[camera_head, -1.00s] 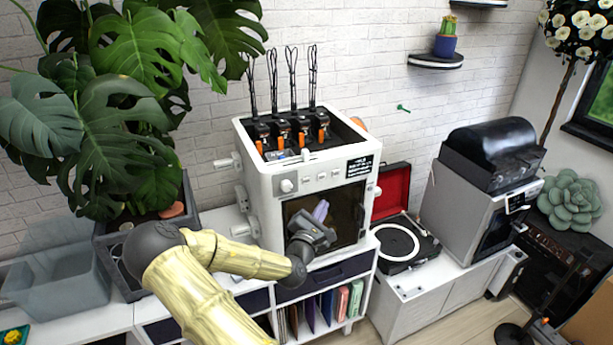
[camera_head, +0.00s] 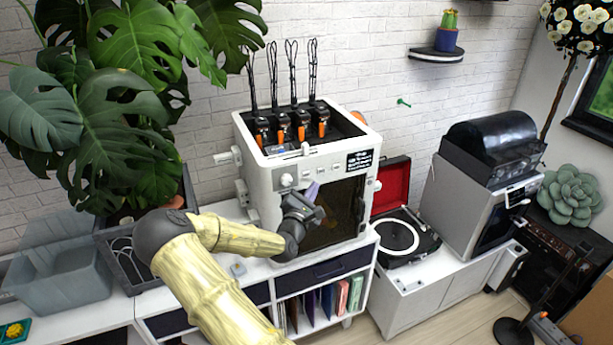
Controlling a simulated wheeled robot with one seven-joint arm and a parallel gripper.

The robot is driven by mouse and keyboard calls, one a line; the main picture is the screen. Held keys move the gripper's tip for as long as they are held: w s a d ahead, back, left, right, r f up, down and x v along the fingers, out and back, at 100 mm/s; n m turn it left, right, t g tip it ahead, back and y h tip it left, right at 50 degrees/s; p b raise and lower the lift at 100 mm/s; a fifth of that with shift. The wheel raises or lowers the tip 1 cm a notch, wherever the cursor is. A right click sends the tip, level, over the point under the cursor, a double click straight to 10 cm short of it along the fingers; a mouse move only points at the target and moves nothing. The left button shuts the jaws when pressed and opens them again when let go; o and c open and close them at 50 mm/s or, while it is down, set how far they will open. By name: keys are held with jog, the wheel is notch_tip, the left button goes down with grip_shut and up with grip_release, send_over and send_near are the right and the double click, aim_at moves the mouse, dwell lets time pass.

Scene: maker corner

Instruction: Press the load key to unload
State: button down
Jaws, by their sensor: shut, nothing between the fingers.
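The machine (camera_head: 265,205) is a white box with a dark front window, standing on the white cabinet. Its upper front strip carries a round knob (camera_head: 287,180), a row of small pale keys (camera_head: 321,174) and a small black display (camera_head: 360,161) with white text too small to read. I cannot tell which key is the load key. My gripper (camera_head: 313,189) has a dark body and pale purple fingers, shut and empty. It points up in front of the window's upper left, just below the keys. It hides part of the window; contact with the front cannot be made out.
Several orange-and-black units with upright black loops (camera_head: 293,75) stand on the machine's top. A record player (camera_head: 402,240) with a red lid sits to the right, beside a grey machine (camera_head: 465,210). A large leafy plant (camera_head: 120,130) stands close on the left.

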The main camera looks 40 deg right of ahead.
jog(key=shift+w+d+b, duration=0.15)
jog(key=shift+w+d, duration=0.05)
jog(key=shift+w, duration=0.55)
jog(key=shift+w+d+b, duration=0.15)
jog(key=shift+w, duration=0.55)
jog(key=shift+w, duration=0.15)
dwell(0.8)
jog(key=shift+w+d, duration=0.1)
jog(key=shift+w, duration=0.15)
jog(key=shift+w+d+b, duration=0.1)
jog(key=shift+w+b, duration=0.25)
jog(key=shift+w, duration=0.05)
dwell(0.9)
jog(key=shift+s, duration=0.25)
jog(key=shift+s+a, duration=0.2)
jog(key=shift+s, duration=0.4)
jog(key=s, duration=0.2)
jog(key=s+a, duration=0.1)
jog(key=s, duration=0.1)
jog(key=shift+s+a, duration=0.1)
jog(key=shift+s, duration=0.3)
